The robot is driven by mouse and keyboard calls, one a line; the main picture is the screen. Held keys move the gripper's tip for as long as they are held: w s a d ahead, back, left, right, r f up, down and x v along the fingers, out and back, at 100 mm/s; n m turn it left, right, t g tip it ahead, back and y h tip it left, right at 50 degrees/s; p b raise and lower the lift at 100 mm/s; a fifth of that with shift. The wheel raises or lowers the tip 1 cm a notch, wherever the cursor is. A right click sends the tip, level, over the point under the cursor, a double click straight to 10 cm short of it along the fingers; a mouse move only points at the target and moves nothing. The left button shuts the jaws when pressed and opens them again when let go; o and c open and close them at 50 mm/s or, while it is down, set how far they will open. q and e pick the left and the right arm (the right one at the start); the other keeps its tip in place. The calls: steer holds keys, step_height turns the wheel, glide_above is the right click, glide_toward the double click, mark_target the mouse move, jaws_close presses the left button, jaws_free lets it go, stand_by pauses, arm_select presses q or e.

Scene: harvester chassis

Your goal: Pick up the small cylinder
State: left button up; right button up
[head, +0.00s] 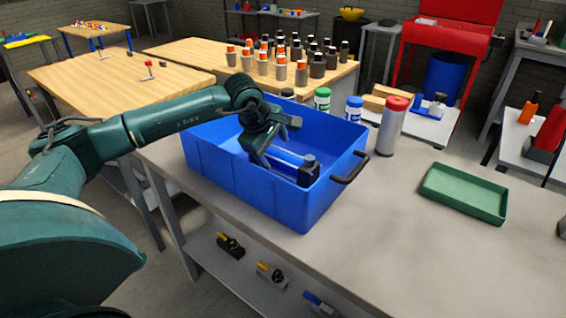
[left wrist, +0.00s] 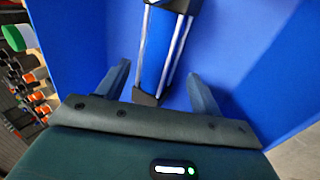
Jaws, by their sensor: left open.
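The small cylinder (head: 307,172) lies inside the blue crate (head: 240,190). It has a blue body, bright rods along its sides and dark end blocks. Part of the cylinder is hidden by the gripper in the head view. My right gripper is not in view.
Behind the crate stand a red-capped grey canister (head: 391,128) and jars with green (head: 322,99) and blue (head: 353,108) lids. A green tray (head: 463,192) lies to the right. The front table surface is clear.

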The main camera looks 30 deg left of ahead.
mark_target(282, 156)
arm_select(q)
steer(key=x, duration=0.5)
steer(key=shift+d+p, duration=0.3)
steer(key=shift+p, duration=0.05)
steer(key=shift+c, duration=0.3)
jaws_close()
steer(key=shift+w+r, duration=0.2)
steer(key=shift+r, duration=0.1)
